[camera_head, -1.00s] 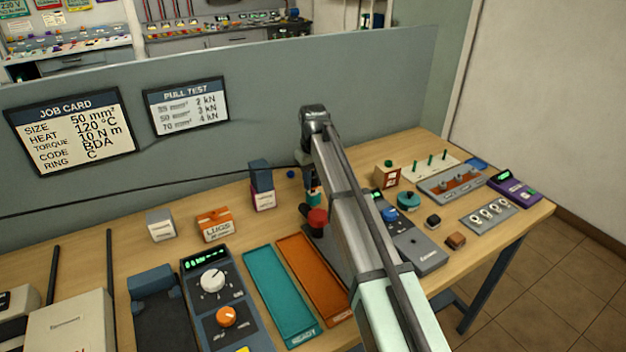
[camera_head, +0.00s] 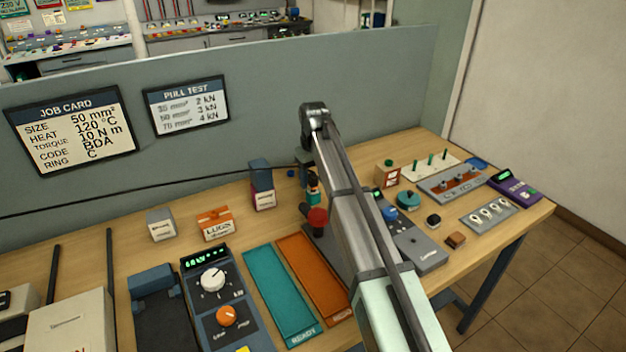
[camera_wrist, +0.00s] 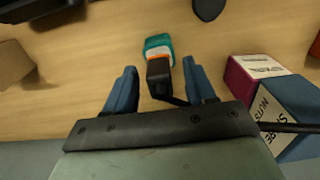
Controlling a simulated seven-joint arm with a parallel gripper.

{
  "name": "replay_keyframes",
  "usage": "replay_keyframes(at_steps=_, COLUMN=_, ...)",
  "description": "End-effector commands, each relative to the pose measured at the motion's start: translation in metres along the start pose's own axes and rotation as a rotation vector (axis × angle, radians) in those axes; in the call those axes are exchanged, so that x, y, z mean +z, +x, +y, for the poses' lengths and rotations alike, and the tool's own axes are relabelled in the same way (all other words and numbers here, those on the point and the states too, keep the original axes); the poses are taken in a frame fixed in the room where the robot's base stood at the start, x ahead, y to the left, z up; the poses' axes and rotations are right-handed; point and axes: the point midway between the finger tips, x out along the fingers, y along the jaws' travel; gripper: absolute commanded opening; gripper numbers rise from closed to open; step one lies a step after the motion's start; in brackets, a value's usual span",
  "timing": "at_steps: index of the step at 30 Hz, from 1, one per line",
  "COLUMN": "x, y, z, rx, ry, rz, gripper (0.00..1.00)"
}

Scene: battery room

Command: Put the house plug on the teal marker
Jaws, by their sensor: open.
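A black plug (camera_wrist: 159,78) with an orange band shows between my fingers in the wrist view, and a black cable runs from it to the right. A teal piece with a white edge (camera_wrist: 158,44) is at its far end; I cannot tell whether it belongs to the plug or lies under it. The head view shows the same small black, orange and teal stack (camera_head: 313,188) below my wrist. My gripper (camera_wrist: 158,75) is open, one blue finger on each side of the plug with visible gaps. A flat teal tray (camera_head: 278,292) lies in front; which teal thing is the marker is unclear.
A blue and magenta box stack (camera_head: 262,187) stands close to the left of my gripper. A red knob (camera_head: 317,217) is just in front. A round teal piece (camera_head: 408,200) and a grey device (camera_head: 418,248) are right of my arm. A grey partition (camera_head: 260,120) stands behind.

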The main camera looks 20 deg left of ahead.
Motion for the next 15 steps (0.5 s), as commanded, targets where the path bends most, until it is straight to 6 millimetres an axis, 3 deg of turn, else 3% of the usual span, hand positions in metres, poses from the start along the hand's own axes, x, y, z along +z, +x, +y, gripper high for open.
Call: replay_keyframes(at_steps=15, x=-0.001, y=-0.088, z=0.000, rx=0.000, ry=0.000, rz=0.002, gripper=0.55)
